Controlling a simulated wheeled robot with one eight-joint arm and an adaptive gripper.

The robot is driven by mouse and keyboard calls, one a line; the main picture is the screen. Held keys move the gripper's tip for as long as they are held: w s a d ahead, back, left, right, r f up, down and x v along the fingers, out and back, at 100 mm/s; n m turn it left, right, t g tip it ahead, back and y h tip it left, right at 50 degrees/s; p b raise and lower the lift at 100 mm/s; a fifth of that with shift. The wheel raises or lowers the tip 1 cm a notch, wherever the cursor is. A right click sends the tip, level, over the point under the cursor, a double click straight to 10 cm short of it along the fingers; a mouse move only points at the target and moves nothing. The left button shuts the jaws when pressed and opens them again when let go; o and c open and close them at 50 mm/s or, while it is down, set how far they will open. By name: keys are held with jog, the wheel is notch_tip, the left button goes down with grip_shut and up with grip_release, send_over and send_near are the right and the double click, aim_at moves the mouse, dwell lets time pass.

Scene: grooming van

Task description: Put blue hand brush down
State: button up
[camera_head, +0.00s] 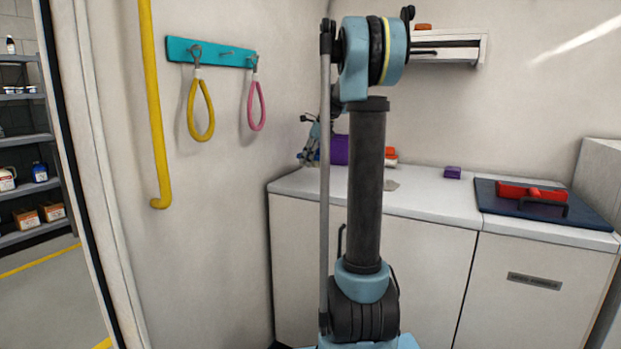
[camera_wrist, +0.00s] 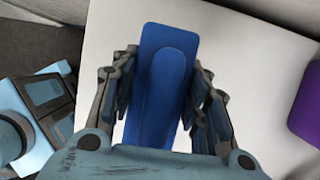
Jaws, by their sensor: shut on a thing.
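The blue hand brush (camera_wrist: 164,85) is between the fingers of my gripper (camera_wrist: 164,100) in the wrist view. The gripper is shut on it, with fingers along both its long sides. The white counter top (camera_wrist: 235,45) lies below the brush. I cannot tell whether the brush touches the counter. In the head view my gripper (camera_head: 312,150) shows small at the back left corner of the counter (camera_head: 430,205), partly behind my arm. The brush is mostly hidden there.
A purple container (camera_head: 340,150) stands close to the right of my gripper. A small purple block (camera_head: 452,172) and a dark mat (camera_head: 590,217) with a red item (camera_head: 520,190) are farther right. Wall hooks hold a yellow loop (camera_head: 201,110) and a pink loop (camera_head: 257,105). The counter's front middle is clear.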

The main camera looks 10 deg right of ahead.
aim_at(308, 180)
jog(key=shift+f, duration=3)
jog(key=shift+f, duration=0.15)
jog(key=o, duration=1.1)
jog(key=shift+f, duration=0.15)
